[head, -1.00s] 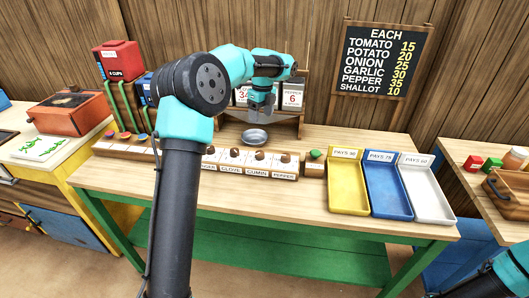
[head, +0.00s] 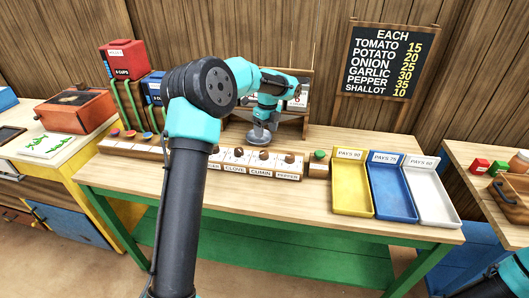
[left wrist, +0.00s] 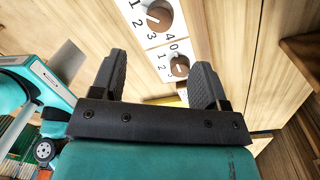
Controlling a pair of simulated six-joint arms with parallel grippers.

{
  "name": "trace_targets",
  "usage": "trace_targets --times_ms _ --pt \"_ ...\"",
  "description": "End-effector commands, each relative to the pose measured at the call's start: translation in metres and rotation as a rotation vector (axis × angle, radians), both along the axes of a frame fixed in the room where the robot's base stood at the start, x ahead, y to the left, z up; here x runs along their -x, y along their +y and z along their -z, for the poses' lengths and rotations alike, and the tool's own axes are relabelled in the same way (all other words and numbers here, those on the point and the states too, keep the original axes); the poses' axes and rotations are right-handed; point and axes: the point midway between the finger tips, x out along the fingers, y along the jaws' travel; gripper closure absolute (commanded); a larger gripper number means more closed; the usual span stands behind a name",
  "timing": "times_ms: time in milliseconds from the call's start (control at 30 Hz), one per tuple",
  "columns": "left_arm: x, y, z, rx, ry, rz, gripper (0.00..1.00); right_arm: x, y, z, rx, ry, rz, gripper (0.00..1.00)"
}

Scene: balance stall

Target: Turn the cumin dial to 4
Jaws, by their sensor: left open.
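The cumin dial (head: 264,155) is a small brown knob above the CUMIN label (head: 261,173), on the pale dial strip, between the clove dial (head: 238,153) and the pepper dial (head: 290,159). My left gripper (head: 262,128) hangs just behind and above the cumin dial, apart from it. In the left wrist view its two dark fingers (left wrist: 158,82) are spread with nothing held. One numbered dial (left wrist: 179,67) shows beyond and between the fingertips, another (left wrist: 156,16) above it. Their names are not readable there. My right gripper is out of view.
A green button (head: 320,155) and yellow (head: 352,205), blue (head: 392,208) and white (head: 433,208) trays lie to the right. My left arm hides part of the dial strip.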

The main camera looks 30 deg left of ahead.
Motion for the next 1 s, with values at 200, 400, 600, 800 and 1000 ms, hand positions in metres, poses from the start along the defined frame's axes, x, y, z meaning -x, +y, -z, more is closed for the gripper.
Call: trace_targets --times_ms 200,400,600,800,1000 --pt "0.003 0.0 0.039 0.001 0.003 0.001 0.32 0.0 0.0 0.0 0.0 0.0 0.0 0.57" --pt "0.006 0.001 0.072 0.0 0.003 0.0 0.32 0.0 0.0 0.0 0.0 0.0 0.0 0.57" --pt "0.008 0.002 0.096 0.001 0.001 0.001 0.32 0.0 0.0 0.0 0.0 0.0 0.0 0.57" --pt "0.008 0.002 0.104 0.001 0.0 0.0 0.32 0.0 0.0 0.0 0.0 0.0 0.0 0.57" --pt "0.008 0.002 0.104 0.001 0.0 0.0 0.32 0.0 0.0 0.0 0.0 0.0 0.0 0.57"
